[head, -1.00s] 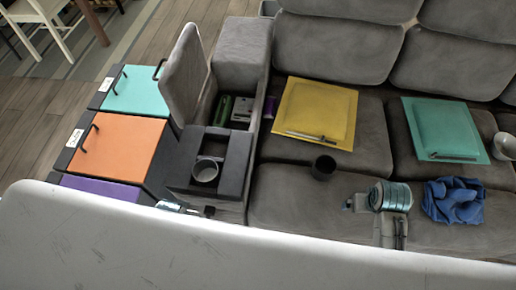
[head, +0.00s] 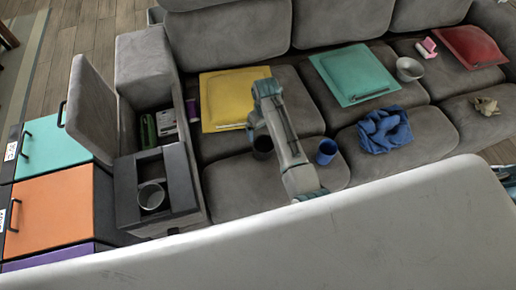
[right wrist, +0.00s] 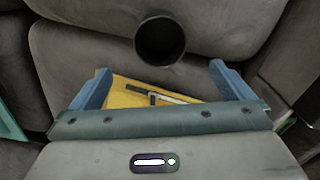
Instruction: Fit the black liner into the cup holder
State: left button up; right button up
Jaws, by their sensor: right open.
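The black liner (head: 263,147) stands upright on the sofa seat in the head view, partly hidden by my right arm. In the right wrist view the liner (right wrist: 160,38) shows its open round mouth, beyond the fingers and apart from them. The cup holder (head: 151,195) is a round, silver-rimmed well in the dark console at the left. My right gripper (right wrist: 161,88) is open and empty, above the seat near the liner, with the yellow tray's edge showing between its fingers. It also shows in the head view (head: 266,88). My left gripper is not in view.
A blue cup (head: 326,151) stands right of the liner, and a blue cloth (head: 385,130) lies further right. Yellow (head: 226,98) and teal (head: 352,74) flat squares lie on the seats. A raised console lid (head: 90,108) stands left. The white sofa-front edge (head: 330,235) crosses the foreground.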

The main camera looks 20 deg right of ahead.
send_near(264, 141)
jog(key=s+f, duration=0.1)
jog(key=s, duration=0.1)
jog(key=s+a+f, duration=0.1)
jog(key=s+f, duration=0.1)
jog(key=shift+f, duration=0.2)
jog(key=c, duration=1.3)
jog(key=shift+r, duration=0.1)
jog(key=shift+c, duration=0.2)
